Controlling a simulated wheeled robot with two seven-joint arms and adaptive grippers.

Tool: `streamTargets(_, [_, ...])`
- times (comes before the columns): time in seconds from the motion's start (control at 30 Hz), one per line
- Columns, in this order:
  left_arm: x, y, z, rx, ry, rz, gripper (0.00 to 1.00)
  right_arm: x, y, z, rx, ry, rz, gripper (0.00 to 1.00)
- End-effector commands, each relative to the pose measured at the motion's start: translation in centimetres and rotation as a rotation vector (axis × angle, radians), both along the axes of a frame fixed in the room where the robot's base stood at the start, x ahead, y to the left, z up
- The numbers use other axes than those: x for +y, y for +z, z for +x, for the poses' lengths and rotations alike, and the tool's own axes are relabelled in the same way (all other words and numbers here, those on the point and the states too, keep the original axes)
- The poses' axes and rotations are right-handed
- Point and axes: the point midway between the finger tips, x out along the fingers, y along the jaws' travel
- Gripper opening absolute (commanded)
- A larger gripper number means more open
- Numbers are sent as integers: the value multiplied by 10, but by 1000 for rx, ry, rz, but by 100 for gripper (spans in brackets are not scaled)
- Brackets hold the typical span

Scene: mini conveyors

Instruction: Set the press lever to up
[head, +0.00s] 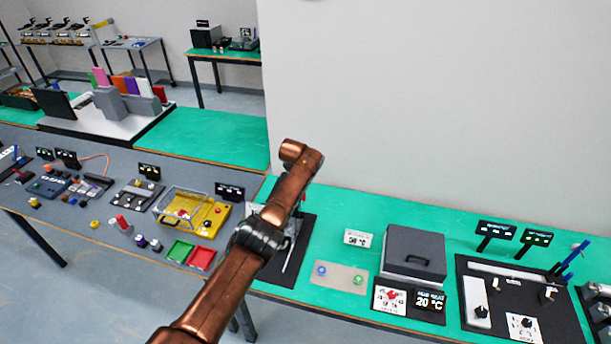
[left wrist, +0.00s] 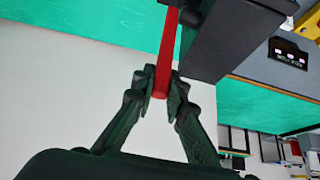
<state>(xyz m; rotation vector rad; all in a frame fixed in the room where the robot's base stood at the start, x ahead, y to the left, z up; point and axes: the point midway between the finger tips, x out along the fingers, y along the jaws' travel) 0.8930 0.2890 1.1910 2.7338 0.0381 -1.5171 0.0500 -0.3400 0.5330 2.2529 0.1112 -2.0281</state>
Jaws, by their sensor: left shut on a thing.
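In the left wrist view the press lever (left wrist: 168,45) is a long red bar. It runs from the top of the picture down to my left gripper (left wrist: 162,84). The two dark fingers are closed on the lever's lower end, one on each side. Beside the lever is the dark grey press body (left wrist: 232,38). In the head view my bronze left arm covers the press and the lever; only part of a black base plate (head: 300,250) shows beside it. I cannot tell the lever's up or down setting. My right gripper is in neither view.
To the right on the green table stand a grey lidded box (head: 414,253), a 20 °C display (head: 430,301) and a black panel (head: 512,300). Left is a yellow station (head: 208,216) with red and green trays.

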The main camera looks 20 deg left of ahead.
Motion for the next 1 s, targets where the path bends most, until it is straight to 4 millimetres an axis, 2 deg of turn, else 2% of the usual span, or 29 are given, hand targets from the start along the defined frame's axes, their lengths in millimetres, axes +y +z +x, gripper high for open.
streamTargets(0.1, [-1, 2, 1, -5, -1, -1, 0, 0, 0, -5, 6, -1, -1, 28])
streamTargets(0.13, [-1, 2, 1, -5, -1, -1, 14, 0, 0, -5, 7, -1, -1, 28])
streamTargets(0.37, [-1, 1, 1, -3, -1, 1, 30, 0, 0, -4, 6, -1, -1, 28])
streamTargets(0.73, [-3, 2, 1, -2, -4, 0, 30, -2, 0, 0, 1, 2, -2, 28])
streamTargets(1.0, [-5, 14, -7, -3, -8, -2, 30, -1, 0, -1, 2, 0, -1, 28])
